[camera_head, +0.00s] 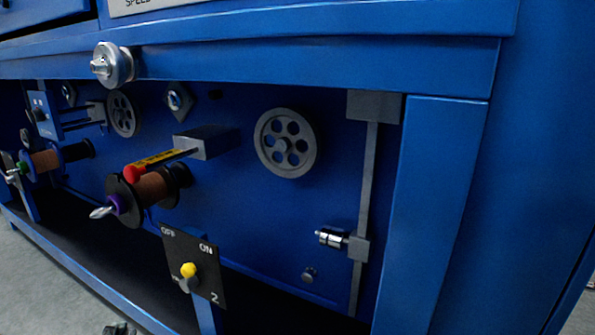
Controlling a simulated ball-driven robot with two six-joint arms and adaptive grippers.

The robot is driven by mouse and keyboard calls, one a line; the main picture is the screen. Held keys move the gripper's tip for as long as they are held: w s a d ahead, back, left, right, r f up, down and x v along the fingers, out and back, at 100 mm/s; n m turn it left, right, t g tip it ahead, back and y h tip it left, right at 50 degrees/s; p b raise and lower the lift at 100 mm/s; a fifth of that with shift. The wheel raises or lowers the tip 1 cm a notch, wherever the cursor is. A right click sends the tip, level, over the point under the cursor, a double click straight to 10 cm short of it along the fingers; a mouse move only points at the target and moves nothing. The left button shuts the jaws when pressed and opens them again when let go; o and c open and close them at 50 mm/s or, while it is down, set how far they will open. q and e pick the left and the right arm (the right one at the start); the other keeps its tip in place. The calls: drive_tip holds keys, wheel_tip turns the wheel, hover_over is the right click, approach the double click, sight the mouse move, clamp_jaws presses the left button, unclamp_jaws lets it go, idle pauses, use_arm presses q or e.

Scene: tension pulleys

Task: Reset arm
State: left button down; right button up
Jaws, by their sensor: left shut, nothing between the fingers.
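A tension arm with a yellow label (160,158) and a red tip (133,174) reaches out from a grey block (207,141) on the blue machine. It passes above a brown spool (153,188) with black flanges and a purple hub. My left gripper (119,328) only just shows as a small dark shape at the bottom edge, low over the floor. It is shut and empty, well below the arm and spool and apart from them. Most of it is cut off by the frame. My right gripper is not in view.
A grey holed pulley (286,143) sits right of the arm. A switch panel (194,268) with a yellow knob stands below the spool. A silver round fitting (114,66) juts from the upper beam. A second spool (45,160) is at the left. Floor (35,285) shows clear at lower left.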

use_arm(q)
drive_tip(key=s+d+f+m+g+h, duration=0.1)
drive_tip(key=s+d+m+g, duration=0.25)
drive_tip(key=s+m, duration=0.35)
drive_tip(key=s+d+f+m+g+h, duration=0.1)
drive_tip(key=s+d+m+g+h, duration=0.1)
drive_tip(key=s+m+g, duration=0.35)
drive_tip(key=s+a+f+m+g+y+p, duration=0.1)
drive_tip(key=s+a+f+m+g+p, duration=0.3)
drive_tip(key=s+f+m+p, duration=0.65)
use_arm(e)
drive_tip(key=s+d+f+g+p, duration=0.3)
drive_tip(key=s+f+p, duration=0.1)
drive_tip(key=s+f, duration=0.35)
use_arm(q)
drive_tip(key=s+a+r+n+g+p, duration=0.1)
drive_tip(key=s+n+g+p, duration=0.3)
drive_tip(key=s+p, duration=0.9)
drive_tip(key=s+a, duration=0.1)
drive_tip(key=s, duration=0.5)
drive_tip(key=shift+r+y, duration=0.35)
drive_tip(key=shift+y, duration=0.05)
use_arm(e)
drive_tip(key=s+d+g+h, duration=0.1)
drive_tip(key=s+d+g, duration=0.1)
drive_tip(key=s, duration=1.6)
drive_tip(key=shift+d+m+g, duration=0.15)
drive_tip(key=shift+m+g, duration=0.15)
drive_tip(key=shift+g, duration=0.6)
